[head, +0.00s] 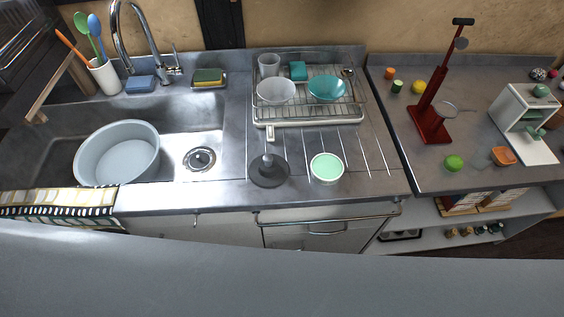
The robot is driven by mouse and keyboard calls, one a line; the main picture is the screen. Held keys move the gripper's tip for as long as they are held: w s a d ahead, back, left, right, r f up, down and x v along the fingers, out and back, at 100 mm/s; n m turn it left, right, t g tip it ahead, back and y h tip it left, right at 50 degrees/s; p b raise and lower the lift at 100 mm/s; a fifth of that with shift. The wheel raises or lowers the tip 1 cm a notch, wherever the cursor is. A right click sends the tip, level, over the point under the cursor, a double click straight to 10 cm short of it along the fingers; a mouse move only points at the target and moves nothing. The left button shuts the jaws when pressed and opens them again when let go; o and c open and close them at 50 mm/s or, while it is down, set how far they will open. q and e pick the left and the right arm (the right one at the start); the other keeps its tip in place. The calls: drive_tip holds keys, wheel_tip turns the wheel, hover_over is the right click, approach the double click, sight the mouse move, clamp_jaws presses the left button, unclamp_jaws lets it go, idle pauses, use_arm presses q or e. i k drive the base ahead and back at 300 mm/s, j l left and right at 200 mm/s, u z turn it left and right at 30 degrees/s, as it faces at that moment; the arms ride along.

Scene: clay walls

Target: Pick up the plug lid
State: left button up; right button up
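The plug lid looks to be the dark grey round disc with an upright knob (268,180). It lies flat on the steel draining surface (222,192), right of the sink drain (200,159). A mint-green bowl (326,168) stands close to its right, with a small gap between them. Neither of my grippers is in view, so I cannot see whether they are open or shut.
A large pale basin (117,152) sits in the sink. A dish rack (310,118) with bowls stands behind the disc. A striped cloth (60,203) hangs over the left front edge. A red press (430,121) stands on the right counter.

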sight(266, 171)
drive_tip(key=i+l+u, duration=0.2)
drive_tip(key=l, duration=0.65)
drive_tip(key=l+u, duration=0.25)
drive_tip(key=l, duration=0.55)
